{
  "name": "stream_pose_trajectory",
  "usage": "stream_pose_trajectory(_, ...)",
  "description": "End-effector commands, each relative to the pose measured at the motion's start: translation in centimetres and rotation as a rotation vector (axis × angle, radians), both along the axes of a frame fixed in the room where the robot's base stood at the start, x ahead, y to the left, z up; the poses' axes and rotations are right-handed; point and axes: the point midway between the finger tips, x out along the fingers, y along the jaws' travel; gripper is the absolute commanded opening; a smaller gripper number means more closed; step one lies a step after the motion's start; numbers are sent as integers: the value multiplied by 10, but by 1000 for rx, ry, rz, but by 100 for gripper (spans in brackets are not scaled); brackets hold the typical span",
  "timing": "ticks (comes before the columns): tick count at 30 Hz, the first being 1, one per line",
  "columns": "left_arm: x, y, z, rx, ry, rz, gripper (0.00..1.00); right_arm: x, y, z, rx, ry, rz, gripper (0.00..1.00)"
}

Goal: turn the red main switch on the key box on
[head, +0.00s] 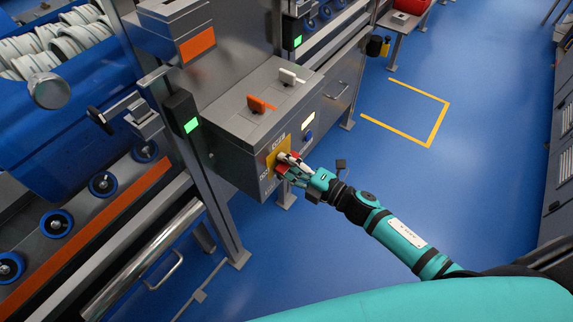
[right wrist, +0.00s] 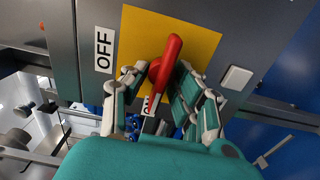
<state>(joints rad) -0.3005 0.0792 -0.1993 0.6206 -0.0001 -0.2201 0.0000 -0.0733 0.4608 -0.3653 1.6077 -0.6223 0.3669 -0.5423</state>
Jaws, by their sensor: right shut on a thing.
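The key box (head: 238,150) is a grey metal cabinet front with a yellow plate (head: 271,160). The red main switch (right wrist: 167,58) sits on the yellow plate (right wrist: 200,38) in the right wrist view, its handle leaning slightly to the upper right. An OFF label (right wrist: 104,50) is left of the plate. Another label (right wrist: 148,106) below the handle is mostly hidden. My right gripper (right wrist: 158,82) has its fingers on both sides of the red handle and is shut on it. In the head view the right gripper (head: 285,162) is at the plate and covers most of the switch. My left gripper is not in view.
A white square button (right wrist: 237,77) is right of the plate. On top of the cabinet are an orange lever (head: 258,104) and a white lever (head: 290,77). A post with a green light (head: 191,125) stands left of it. The blue floor to the right is clear.

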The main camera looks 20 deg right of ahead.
Motion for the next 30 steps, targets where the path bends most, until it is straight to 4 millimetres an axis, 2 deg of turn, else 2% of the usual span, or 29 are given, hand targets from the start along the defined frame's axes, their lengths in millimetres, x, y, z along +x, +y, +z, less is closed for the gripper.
stream_pose_trajectory(19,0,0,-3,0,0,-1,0,-1,0,-2,-39,-27,2,0)
stream_pose_trajectory(20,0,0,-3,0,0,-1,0,-1,0,-2,-39,-27,2,31)
stream_pose_trajectory(21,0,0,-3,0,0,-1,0,-1,0,-2,-38,-26,2,36)
stream_pose_trajectory(23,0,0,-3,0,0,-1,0,-1,0,-2,-38,-26,1,44)
stream_pose_trajectory(30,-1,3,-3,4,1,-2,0,-1,0,-1,-37,-27,1,44)
